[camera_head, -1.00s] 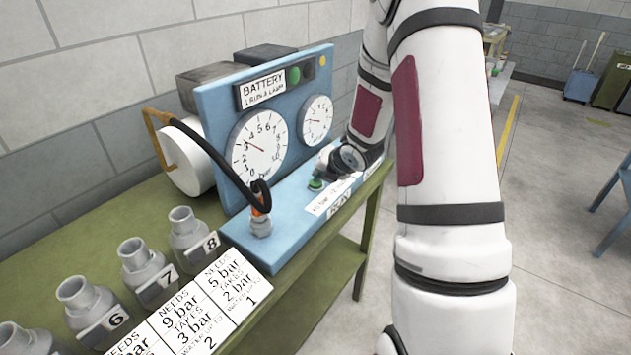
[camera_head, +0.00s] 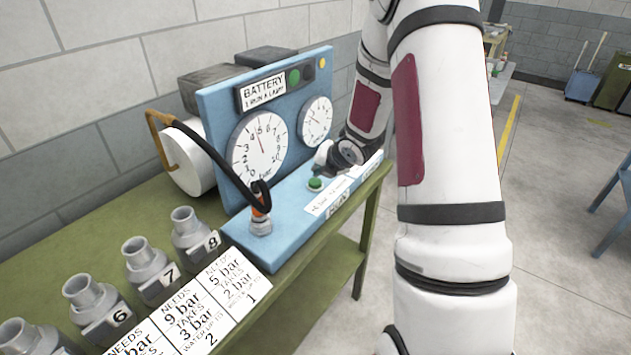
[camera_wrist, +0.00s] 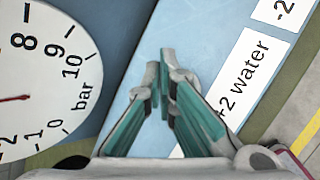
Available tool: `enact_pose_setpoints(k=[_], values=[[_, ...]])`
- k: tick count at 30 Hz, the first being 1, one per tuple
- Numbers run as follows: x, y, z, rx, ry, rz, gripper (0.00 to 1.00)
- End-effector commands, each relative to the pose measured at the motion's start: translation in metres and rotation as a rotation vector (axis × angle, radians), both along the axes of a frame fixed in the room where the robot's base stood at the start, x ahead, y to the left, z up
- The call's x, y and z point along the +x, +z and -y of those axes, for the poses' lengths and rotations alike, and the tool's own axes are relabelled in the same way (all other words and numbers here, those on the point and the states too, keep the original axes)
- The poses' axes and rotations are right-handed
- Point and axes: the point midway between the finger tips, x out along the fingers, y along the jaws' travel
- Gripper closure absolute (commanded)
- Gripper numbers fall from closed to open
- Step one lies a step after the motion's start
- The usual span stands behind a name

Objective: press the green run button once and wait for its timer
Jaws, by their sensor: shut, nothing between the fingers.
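The blue battery panel (camera_head: 222,102) stands on the green bench, with a blue deck in front. The green run button (camera_head: 315,184) sits on that deck and shows uncovered. My gripper (camera_head: 322,162) is just behind and above the button, apart from it, partly hidden by my wrist. In the wrist view my gripper (camera_wrist: 165,62) has its fingers together and empty, over the deck beside a "+2 water" label (camera_wrist: 243,75). The large gauge (camera_head: 258,148) has its needle between 4 and 5. No separate timer display can be made out.
A green lamp (camera_head: 294,77) and a small yellow lamp (camera_head: 322,62) show on the panel. A black hose (camera_head: 215,155) arches to the deck's front fitting (camera_head: 261,224). Several numbered grey fittings (camera_head: 140,265) and white label cards (camera_head: 205,310) line the bench's front left.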

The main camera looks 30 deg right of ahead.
Motion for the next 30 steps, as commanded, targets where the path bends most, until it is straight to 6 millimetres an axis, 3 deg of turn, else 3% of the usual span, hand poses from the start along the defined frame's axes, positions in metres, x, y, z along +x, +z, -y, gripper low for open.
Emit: enact_pose_setpoints(k=[18,30], values=[[-0.001,0.049,0.000,0.000,0.000,0.001,1.00],[0.000,0.050,0.000,0.000,0.000,0.000,1.00]])
